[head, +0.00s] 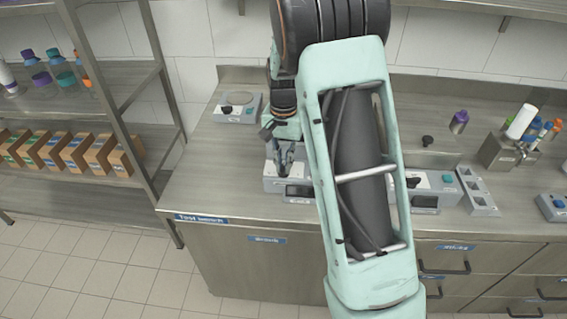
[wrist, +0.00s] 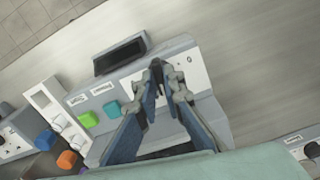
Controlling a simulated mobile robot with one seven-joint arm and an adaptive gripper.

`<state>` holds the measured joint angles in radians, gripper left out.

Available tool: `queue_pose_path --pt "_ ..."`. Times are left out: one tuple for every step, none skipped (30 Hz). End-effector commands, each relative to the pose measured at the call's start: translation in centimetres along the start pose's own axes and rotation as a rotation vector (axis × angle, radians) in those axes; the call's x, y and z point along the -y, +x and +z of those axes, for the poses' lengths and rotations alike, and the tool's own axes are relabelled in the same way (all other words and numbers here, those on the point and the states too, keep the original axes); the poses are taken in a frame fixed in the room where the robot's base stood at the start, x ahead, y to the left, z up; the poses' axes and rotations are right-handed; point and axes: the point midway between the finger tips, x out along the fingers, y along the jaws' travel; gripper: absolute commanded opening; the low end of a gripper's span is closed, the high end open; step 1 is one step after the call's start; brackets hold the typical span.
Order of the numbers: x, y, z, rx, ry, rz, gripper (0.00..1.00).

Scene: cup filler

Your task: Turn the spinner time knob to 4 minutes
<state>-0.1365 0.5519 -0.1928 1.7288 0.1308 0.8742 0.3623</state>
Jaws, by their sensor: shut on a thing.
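The spinner, a grey box (wrist: 190,42), is in the middle of the wrist view. It has a dark display (wrist: 119,54), a white dial panel (wrist: 186,66) with small marks, a green button (wrist: 87,118) and a teal button (wrist: 112,108). The black time knob (wrist: 157,68) shows at my fingertips. My gripper (wrist: 166,84) is shut on the knob, with the fingers on its sides. The knob's pointer and set minute cannot be read. In the head view my gripper (head: 284,172) is over the device's front panel (head: 272,184); my arm covers its right part.
To the right are another device with a teal button (head: 447,179), a grey rack (head: 480,202) and a tube holder (head: 500,152). A metal shelf post (head: 165,90) stands to the left. The counter's front left is clear.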

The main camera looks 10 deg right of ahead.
Motion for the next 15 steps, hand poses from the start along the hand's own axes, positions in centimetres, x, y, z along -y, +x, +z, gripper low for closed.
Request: queue_pose_path --pt "0.11 -0.18 -0.12 -0.004 0.039 -0.002 0.0" --pt "0.11 -0.18 -0.12 -0.004 0.063 -0.003 0.0" --pt "0.08 -0.18 -0.14 -0.004 0.096 -0.003 0.0" --pt "0.07 -0.19 -0.14 -0.004 0.118 -0.003 0.0" --pt "0.07 -0.18 -0.14 -0.004 0.141 -0.002 0.0" --pt "0.07 -0.18 -0.14 -0.004 0.168 -0.002 0.0" --pt "0.08 -0.18 -0.13 -0.004 0.187 -0.002 0.0" --pt "0.09 -0.18 -0.13 -0.004 0.206 -0.002 0.0" --pt "0.09 -0.17 -0.13 -0.004 0.228 -0.002 0.0" --pt "0.09 -0.17 -0.13 -0.004 0.245 -0.002 0.0" --pt "0.09 -0.17 -0.13 -0.004 0.259 -0.003 0.0" --pt "0.08 -0.17 -0.14 -0.004 0.278 -0.003 0.0" --pt "0.07 -0.17 -0.14 -0.004 0.29 -0.003 0.0" --pt "0.08 -0.16 -0.14 -0.004 0.302 -0.003 0.0" --pt "0.08 -0.16 -0.14 -0.004 0.315 -0.003 0.0"
